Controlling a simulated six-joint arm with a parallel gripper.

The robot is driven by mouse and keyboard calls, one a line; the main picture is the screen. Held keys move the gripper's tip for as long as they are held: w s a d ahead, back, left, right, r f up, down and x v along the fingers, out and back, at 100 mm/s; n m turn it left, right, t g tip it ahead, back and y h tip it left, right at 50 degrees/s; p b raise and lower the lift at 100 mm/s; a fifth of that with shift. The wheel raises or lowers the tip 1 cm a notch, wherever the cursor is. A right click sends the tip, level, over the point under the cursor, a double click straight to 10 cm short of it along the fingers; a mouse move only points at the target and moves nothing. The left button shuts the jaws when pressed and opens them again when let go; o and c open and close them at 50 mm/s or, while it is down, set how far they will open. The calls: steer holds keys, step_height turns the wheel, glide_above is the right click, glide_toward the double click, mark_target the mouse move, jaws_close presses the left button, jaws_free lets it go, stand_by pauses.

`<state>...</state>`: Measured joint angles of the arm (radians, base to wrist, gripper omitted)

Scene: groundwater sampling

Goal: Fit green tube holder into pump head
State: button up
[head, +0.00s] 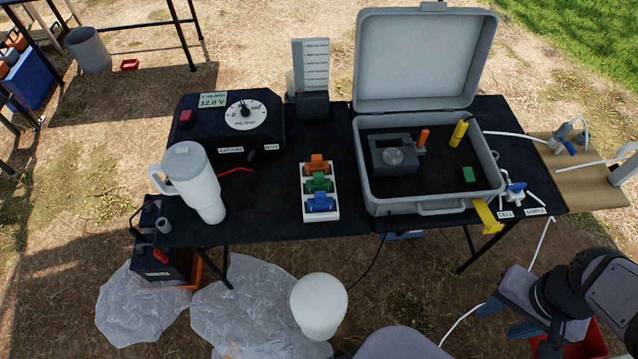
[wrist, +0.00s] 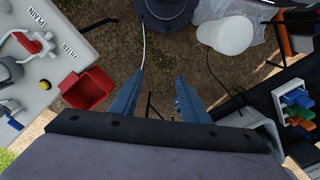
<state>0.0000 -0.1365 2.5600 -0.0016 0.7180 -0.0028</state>
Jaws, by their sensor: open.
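The green tube holder (head: 318,182) sits between the orange holder (head: 317,165) and the blue holder (head: 319,202) in a white rack (head: 333,213) on the black table. The green holder also shows at the right edge of the wrist view (wrist: 301,110). My gripper (head: 504,318) is at the lower right, off the table's front edge and far from the rack. Its blue fingers are apart and empty in the wrist view (wrist: 158,98).
The grey case (head: 440,207) has its lid (head: 415,60) raised behind it. Orange (head: 421,140) and yellow (head: 459,133) posts and a green block (head: 468,174) are inside the case. A white jug (head: 200,185) and the battery box (head: 225,125) stand left. Black cloth around the rack is clear.

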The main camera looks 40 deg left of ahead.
steer(key=shift+o, duration=0.4)
steer(key=s+a+f+n+g+h+b, duration=0.1)
steer(key=s+a+f+n+b, duration=0.1)
steer(key=a+f+n+b, duration=0.25)
steer(key=s+a+f+n+g+b, duration=0.1)
steer(key=s+a+f+n+b, duration=0.15)
steer(key=a+f, duration=0.45)
step_height(320, 180, up, 6)
steer(key=n+t+y+b, duration=0.3)
steer(key=t+y, duration=0.1)
steer(key=t, duration=0.1)
glide_above(318, 175)
steer(key=s+d, duration=0.1)
steer(key=s, duration=0.1)
steer(key=shift+d+m, duration=0.35)
steer(key=shift+m, duration=0.15)
steer(key=shift+w+p+x, duration=0.2)
steer(key=shift+p+x, duration=0.95)
steer(key=shift+x, duration=2.55)
